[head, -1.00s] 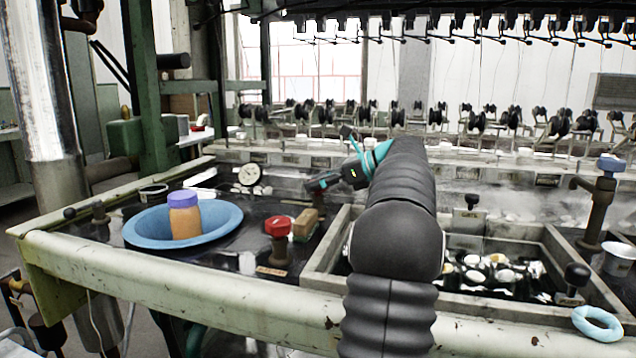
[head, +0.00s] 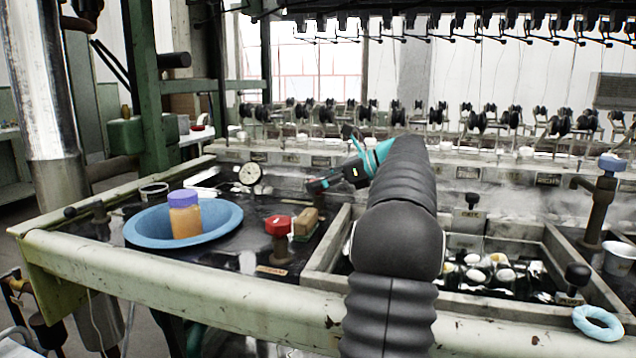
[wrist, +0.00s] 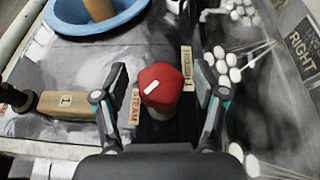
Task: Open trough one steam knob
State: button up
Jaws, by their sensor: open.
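The red steam knob (head: 278,225) stands on a dark post at the front of the dark worktop, left of the stone-edged basin. In the wrist view the red knob (wrist: 162,86) has a white mark on top. It appears between the two spread fingers of my gripper (wrist: 160,104), with a gap on each side. A STEAM label (wrist: 135,104) lies left of it and another small label (wrist: 187,68) lies right of it. In the head view my gripper (head: 314,186) is up behind and right of the knob. Its fingers are open and hold nothing.
A blue bowl (head: 140,233) with an orange, purple-lidded jar (head: 186,216) is left of the knob. A wooden-handled tool (wrist: 68,104) marked 1 lies close by. A dial gauge (head: 250,173) stands behind. The basin (head: 318,262) holds white cocoons. A pale rail (head: 180,282) runs along the front.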

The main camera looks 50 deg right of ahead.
jog(key=v, duration=1.1)
jog(key=shift+s+d, duration=0.25)
jog(key=shift+s, duration=0.05)
jog(key=shift+r, duration=0.15)
